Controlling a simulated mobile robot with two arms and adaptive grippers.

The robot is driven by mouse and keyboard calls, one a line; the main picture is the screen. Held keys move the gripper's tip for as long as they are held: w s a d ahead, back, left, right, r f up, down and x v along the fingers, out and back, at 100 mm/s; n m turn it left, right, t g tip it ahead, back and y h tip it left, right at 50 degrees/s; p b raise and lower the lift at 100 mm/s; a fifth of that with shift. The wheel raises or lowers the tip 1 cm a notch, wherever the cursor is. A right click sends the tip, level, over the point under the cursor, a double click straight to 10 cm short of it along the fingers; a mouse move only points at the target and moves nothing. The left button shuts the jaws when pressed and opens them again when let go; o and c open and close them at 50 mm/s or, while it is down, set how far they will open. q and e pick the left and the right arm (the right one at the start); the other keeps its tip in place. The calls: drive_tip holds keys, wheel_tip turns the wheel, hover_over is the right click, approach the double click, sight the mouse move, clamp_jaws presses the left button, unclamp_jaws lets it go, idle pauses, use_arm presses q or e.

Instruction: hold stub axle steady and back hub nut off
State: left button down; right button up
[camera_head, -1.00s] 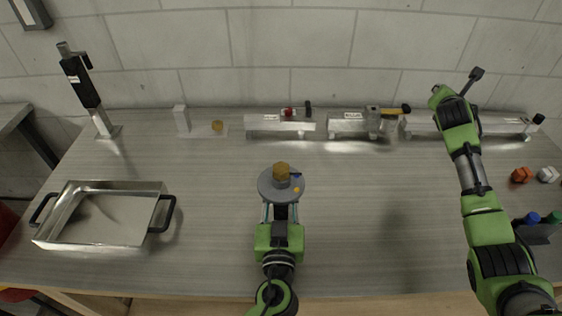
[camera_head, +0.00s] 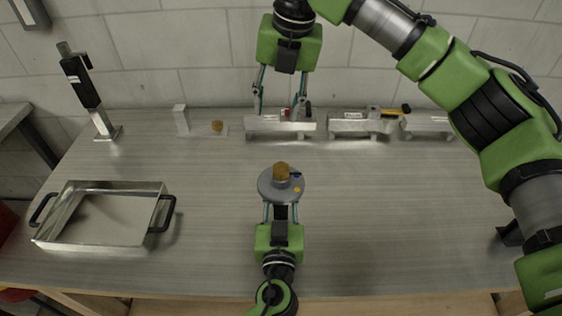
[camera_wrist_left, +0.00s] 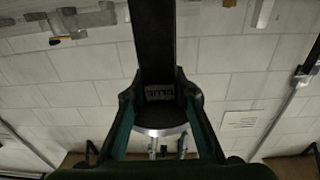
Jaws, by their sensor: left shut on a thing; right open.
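The stub axle (camera_head: 267,188) shows in the head view as a grey round flange with a short stub in its middle. A brass-coloured hub nut (camera_head: 281,170) sits on top of the stub. My left gripper (camera_head: 281,205) comes from the bottom centre and is shut on the stub axle below the flange. The left wrist view shows its fingers around a dark part, with a grey disc edge (camera_wrist_left: 160,131) between them. My right gripper (camera_head: 278,108) is open and empty, fingers pointing down, beyond the nut in the picture and apart from it.
A metal tray (camera_head: 68,190) with black handles stands at left. A small plate with a brass piece (camera_head: 217,126) and an upright black-gripped post (camera_head: 84,85) stand at the back left. Aluminium holders (camera_head: 352,124) line the back. The bench right of the axle is clear.

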drive_tip(key=r+n+g+h, duration=0.1)
drive_tip(key=g+h, duration=0.1)
hover_over(281, 168)
wheel_tip(281, 168, down, 12)
drive_tip(key=shift+r, duration=0.1)
drive_tip(key=c, duration=1.1)
